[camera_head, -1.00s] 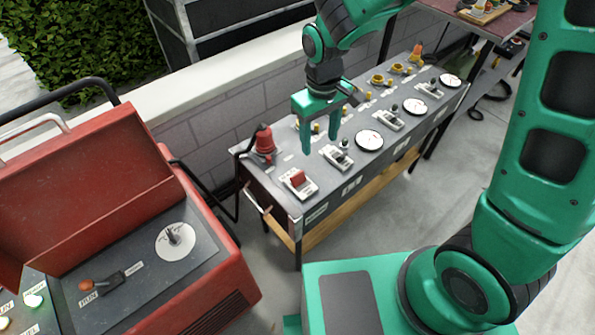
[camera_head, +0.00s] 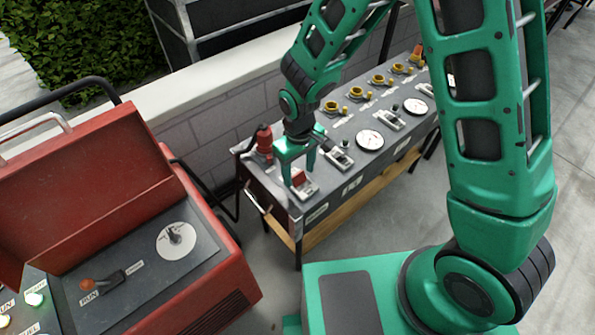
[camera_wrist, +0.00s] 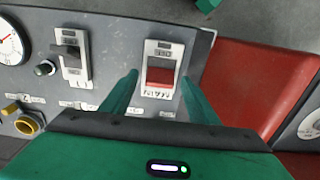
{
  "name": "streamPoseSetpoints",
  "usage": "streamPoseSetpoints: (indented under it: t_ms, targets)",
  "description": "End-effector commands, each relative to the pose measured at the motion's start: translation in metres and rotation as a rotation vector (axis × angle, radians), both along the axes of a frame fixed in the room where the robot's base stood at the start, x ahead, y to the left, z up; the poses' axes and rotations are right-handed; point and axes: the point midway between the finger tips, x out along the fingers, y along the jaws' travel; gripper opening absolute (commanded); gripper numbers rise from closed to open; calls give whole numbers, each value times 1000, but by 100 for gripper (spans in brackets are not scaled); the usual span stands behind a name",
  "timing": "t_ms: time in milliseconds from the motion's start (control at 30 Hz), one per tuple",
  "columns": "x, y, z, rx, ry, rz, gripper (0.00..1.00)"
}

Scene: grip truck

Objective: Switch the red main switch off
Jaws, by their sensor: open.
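The red main switch (camera_head: 299,178) is a red rocker on a pale plate at the near left end of the grey panel. In the wrist view the red rocker (camera_wrist: 160,74) shows between my two fingers, with a labelled plate around it. My gripper (camera_head: 299,176) is open and points down over the switch, one finger on each side. It also shows in the wrist view (camera_wrist: 160,84), green and empty. I cannot tell whether the fingers touch the plate.
A grey switch (camera_head: 338,156) and a round dial (camera_head: 369,140) sit farther along the panel (camera_head: 287,213). A red emergency-type knob (camera_head: 264,140) stands at the panel's left corner. A red machine (camera_head: 200,200) with levers stands at the left.

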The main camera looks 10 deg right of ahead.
Motion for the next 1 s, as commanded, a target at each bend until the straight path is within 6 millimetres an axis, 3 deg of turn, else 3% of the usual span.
streamPoseSetpoints:
  t_ms: [400,433,600,1000]
  targets:
    - [0,0,-8,1,-1,0,55]
    - [0,0,-8,1,-1,0,52]
    - [0,0,-8,1,-1,0,13]
    - [-5,-4,-8,60,-90,-1,13]
